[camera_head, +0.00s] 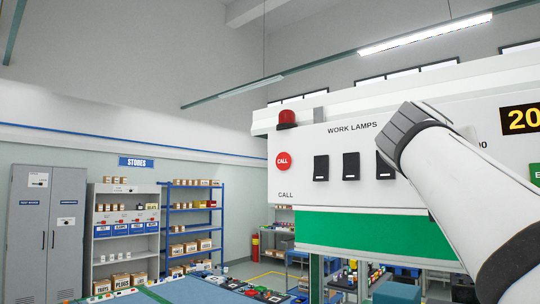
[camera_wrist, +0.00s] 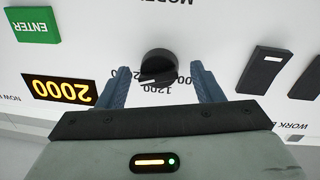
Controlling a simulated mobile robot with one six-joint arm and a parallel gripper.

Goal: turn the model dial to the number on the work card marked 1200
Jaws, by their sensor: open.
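The black model dial (camera_wrist: 157,66) sits on the white panel in the wrist view, which shows the panel upside down. A white mark on the dial points to the lower left in the picture. No work card can be made out.
A green ENTER button (camera_wrist: 32,25) is near the display. Black lamp switches (camera_head: 351,166) and a red CALL button (camera_head: 283,161) are on the same panel; one switch (camera_wrist: 264,69) is close to my right-hand finger. Shelves (camera_head: 192,220) stand far behind.

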